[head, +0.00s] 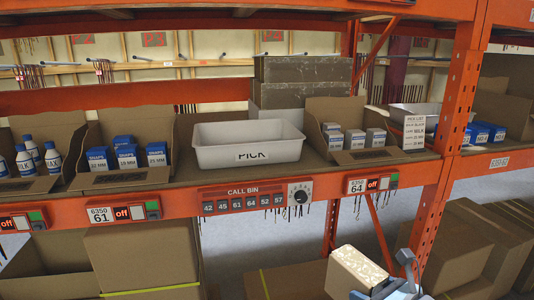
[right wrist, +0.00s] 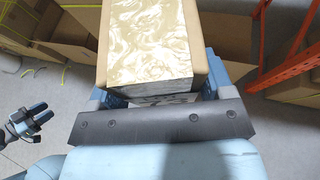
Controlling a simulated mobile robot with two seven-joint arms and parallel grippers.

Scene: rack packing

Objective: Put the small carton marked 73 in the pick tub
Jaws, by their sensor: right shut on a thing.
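My right gripper (head: 378,288) is shut on a carton (head: 356,272) with a cream marbled top and tan sides, held in front of and below the shelf. The carton (right wrist: 150,45) fills the top middle of the right wrist view. Dark marks show on its grey near face, partly hidden by the gripper, and I cannot read them surely as 73. The white pick tub (head: 222,160), labelled PICK, stands on the shelf and looks empty. What seems to be my left gripper (right wrist: 42,116) shows at the left of the right wrist view, its opening unclear.
Open bins with blue-and-white boxes (head: 125,157) and bottles (head: 32,152) stand left of the tub. A bin of small boxes (head: 355,138) and a pick list card (head: 414,132) stand right. An orange upright (head: 455,130) rises at right. Large cartons (head: 140,258) sit below.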

